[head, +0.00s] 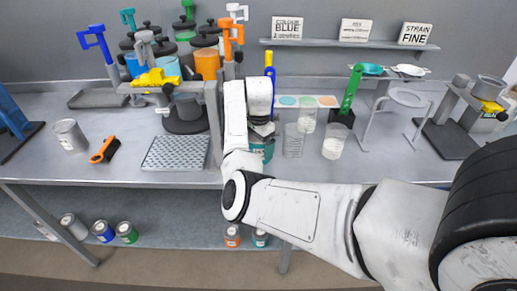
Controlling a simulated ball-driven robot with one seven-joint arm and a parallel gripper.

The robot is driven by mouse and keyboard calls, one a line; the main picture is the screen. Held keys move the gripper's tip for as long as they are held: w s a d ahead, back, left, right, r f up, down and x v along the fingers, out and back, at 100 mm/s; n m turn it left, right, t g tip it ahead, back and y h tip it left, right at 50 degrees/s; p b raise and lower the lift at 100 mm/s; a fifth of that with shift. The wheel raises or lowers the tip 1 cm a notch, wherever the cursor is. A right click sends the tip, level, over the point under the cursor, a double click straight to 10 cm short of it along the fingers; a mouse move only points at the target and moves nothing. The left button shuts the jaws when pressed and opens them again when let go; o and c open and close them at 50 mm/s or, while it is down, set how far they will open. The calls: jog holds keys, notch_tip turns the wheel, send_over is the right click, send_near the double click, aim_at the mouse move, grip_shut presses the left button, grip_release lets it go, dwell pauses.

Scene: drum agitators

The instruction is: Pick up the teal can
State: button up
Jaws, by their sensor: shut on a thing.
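My gripper (263,130) points down over the middle of the bench, just left of the clear beakers. It is shut on the teal can (262,152), whose teal side shows below the fingers near the bench's front edge. My white arm hides part of the can, and I cannot tell whether its base touches the bench.
Several cans stand on the lower shelf (180,234).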

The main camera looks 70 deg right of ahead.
jog(key=shift+r, duration=0.25)
jog(key=shift+r+b, duration=0.45)
jog(key=shift+r, duration=0.3)
jog(key=s+a+r+p, duration=0.2)
jog(key=s+a+r, duration=0.6)
jog(key=s+r, duration=0.3)
jog(key=shift+a+p, duration=0.15)
jog(key=shift+p, duration=0.25)
jog(key=shift+s, duration=0.1)
